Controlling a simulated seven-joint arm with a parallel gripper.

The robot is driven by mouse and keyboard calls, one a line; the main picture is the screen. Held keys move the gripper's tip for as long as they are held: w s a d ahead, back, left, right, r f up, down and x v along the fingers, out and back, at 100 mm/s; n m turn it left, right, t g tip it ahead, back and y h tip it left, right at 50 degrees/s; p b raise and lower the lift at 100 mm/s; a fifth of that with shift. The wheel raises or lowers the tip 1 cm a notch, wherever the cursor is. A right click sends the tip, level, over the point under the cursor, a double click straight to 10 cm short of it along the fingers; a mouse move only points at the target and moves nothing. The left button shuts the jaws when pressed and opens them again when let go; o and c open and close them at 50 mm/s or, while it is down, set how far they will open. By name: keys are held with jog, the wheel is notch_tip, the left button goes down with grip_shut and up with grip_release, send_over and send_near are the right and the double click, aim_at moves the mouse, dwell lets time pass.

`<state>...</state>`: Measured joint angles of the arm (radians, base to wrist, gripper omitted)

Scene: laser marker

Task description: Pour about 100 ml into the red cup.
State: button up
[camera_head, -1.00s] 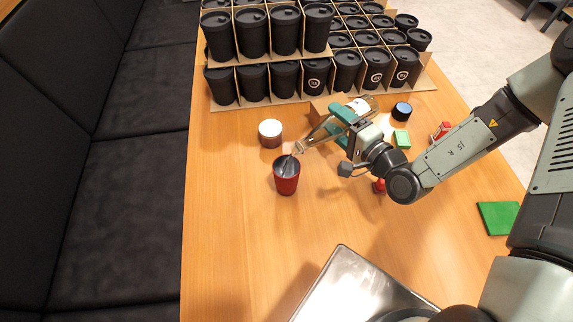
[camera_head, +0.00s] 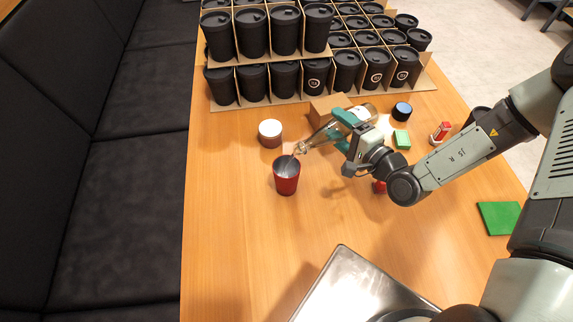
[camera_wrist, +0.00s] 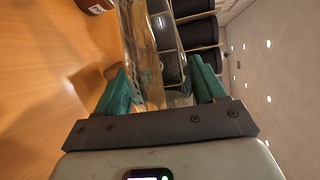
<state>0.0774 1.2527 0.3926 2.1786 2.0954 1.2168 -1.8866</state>
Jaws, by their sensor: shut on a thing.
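The red cup (camera_head: 287,181) stands upright on the wooden table, with a grey interior showing at its top. My gripper (camera_head: 337,124) has green fingers and is shut on a clear glass bottle (camera_head: 325,134). The bottle is tilted, its neck pointing down and left, with its mouth at the cup's rim. In the wrist view the bottle (camera_wrist: 146,60) lies between the green fingers of my gripper (camera_wrist: 164,92). I cannot make out the liquid level in the bottle or in the cup.
Several black lidded cups (camera_head: 285,78) stand in cardboard dividers at the back. A white-and-brown jar (camera_head: 270,133) stands behind the red cup. A black jar (camera_head: 402,111), a green block (camera_head: 402,139) and a red-and-white item (camera_head: 440,133) are to the right. A metal tray (camera_head: 350,290) is in front.

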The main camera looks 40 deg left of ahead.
aim_at(322, 142)
jog(key=shift+s+f+m, duration=0.1)
jog(key=shift+f+m, duration=0.3)
jog(key=shift+f, duration=0.1)
jog(key=shift+f+m+g, duration=0.3)
jog(key=shift+f, duration=0.1)
dwell(1.3)
